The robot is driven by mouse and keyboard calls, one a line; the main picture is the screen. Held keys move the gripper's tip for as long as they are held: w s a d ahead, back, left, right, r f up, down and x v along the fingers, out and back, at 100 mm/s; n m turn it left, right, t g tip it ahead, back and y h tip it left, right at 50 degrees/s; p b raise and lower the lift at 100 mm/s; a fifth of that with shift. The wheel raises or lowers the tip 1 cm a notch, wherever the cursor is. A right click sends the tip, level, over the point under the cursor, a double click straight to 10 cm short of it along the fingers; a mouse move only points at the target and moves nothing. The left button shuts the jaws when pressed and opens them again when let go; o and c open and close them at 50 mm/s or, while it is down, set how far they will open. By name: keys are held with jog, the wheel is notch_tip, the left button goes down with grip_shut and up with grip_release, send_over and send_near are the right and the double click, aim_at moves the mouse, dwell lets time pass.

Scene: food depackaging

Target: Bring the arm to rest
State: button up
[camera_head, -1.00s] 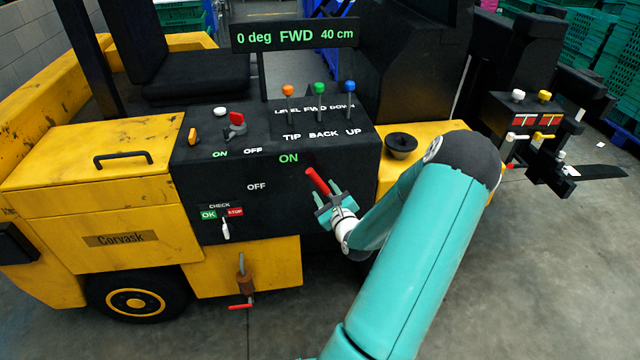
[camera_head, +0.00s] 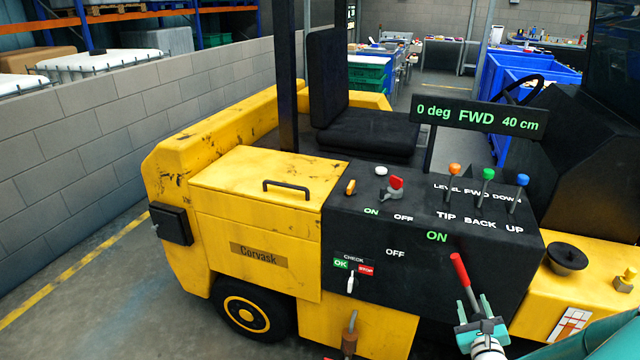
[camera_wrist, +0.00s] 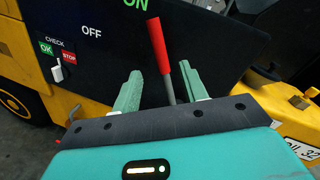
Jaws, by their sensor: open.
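My gripper (camera_head: 480,315) is open in front of the black control panel (camera_head: 400,285) of a yellow forklift. A lever with a red grip (camera_head: 460,270) rises from the panel near the word ON. In the wrist view, my gripper (camera_wrist: 158,88) has its two teal fingers apart, with the red-gripped lever (camera_wrist: 158,45) showing between and beyond them. I cannot tell whether the fingers touch the lever. Most of my arm is outside the head view, at the bottom right.
A display (camera_head: 478,117) reads 0 deg FWD 40 cm. Three levers with orange, green and blue knobs (camera_head: 488,174) stand on the panel top, near a red switch (camera_head: 396,184). A check switch (camera_head: 351,283) is on the panel's front. Clear floor (camera_head: 110,290) lies at left beside a grey wall.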

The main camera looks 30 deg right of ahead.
jog(key=w+a+r+n+g+y, duration=0.3)
jog(key=w+a+r+n, duration=0.2)
jog(key=w+a+n, duration=0.45)
jog(key=w+a+r+n+g+y, duration=0.25)
jog(key=w+a+r+n, duration=0.4)
jog(key=n, duration=0.55)
jog(key=s+a+r+n+g+y, duration=0.15)
jog(key=a+r+n, duration=0.25)
jog(key=a, duration=0.4)
jog(key=s+a+r+n, duration=0.3)
jog(key=a+r+n, duration=0.1)
jog(key=a, duration=0.4)
jog(key=s+a+r+n+g+y, duration=0.2)
jog(key=s+a+n, duration=0.6)
jog(key=a, duration=0.5)
jog(key=shift+s+r+y, duration=0.65)
jog(key=shift+r+y, duration=0.15)
jog(key=shift+c, duration=0.7)
